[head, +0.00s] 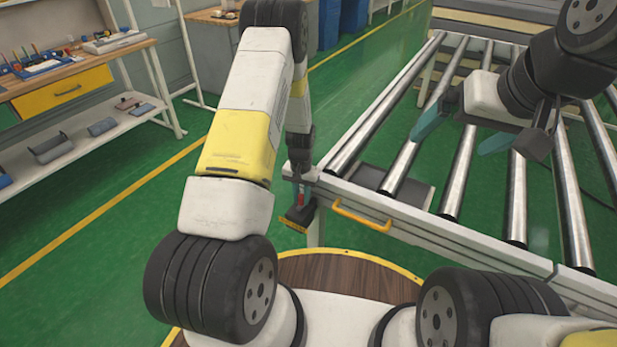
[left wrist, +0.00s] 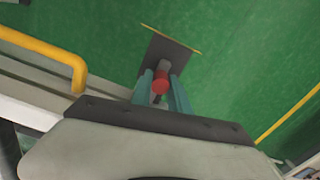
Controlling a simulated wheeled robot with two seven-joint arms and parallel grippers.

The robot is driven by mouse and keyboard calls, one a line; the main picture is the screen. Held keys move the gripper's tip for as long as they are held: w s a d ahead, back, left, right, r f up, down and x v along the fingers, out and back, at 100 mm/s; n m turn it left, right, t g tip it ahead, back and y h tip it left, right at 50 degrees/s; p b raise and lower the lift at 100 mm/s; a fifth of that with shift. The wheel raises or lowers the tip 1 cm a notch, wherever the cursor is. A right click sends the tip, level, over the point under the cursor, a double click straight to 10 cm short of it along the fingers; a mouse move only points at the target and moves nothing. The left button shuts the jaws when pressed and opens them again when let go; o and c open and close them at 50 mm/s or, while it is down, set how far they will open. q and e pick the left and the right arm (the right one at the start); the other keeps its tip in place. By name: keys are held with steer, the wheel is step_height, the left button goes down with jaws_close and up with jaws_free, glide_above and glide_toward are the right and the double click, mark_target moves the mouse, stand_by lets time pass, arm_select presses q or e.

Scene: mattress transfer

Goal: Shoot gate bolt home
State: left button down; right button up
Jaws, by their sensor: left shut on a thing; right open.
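How far the bolt is slid cannot be told. My right gripper (head: 462,134) is open and empty above the rollers.
The roller table (head: 450,232) fills the right side, with a yellow handle (head: 362,216) on its near rail; the handle also shows in the left wrist view (left wrist: 45,50). A workbench (head: 75,78) and low shelf stand at left. Green floor between is clear.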

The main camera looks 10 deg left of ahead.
arm_select(q)
steer(key=c, duration=1.3)
jaws_free()
steer(key=shift+w, duration=0.2)
steer(key=shift+o, duration=0.2)
steer(key=shift+r, duration=3.95)
step_height(320, 180, up, 11)
steer(key=t, duration=0.1)
step_height(320, 180, up, 15)
steer(key=n+t+h, duration=0.1)
steer(key=t, duration=0.1)
glide_above(302, 195)
steer(key=s+d, duration=0.1)
steer(key=s, duration=0.7)
steer(key=s+r+t, duration=0.1)
steer(key=s+r, duration=0.4)
steer(key=s, duration=0.4)
steer(key=s+d+r+t+h, duration=0.1)
steer(key=s+r+t, duration=0.1)
steer(key=s+r, duration=0.4)
steer(key=s, duration=0.2)
steer(key=shift+s, duration=0.4)
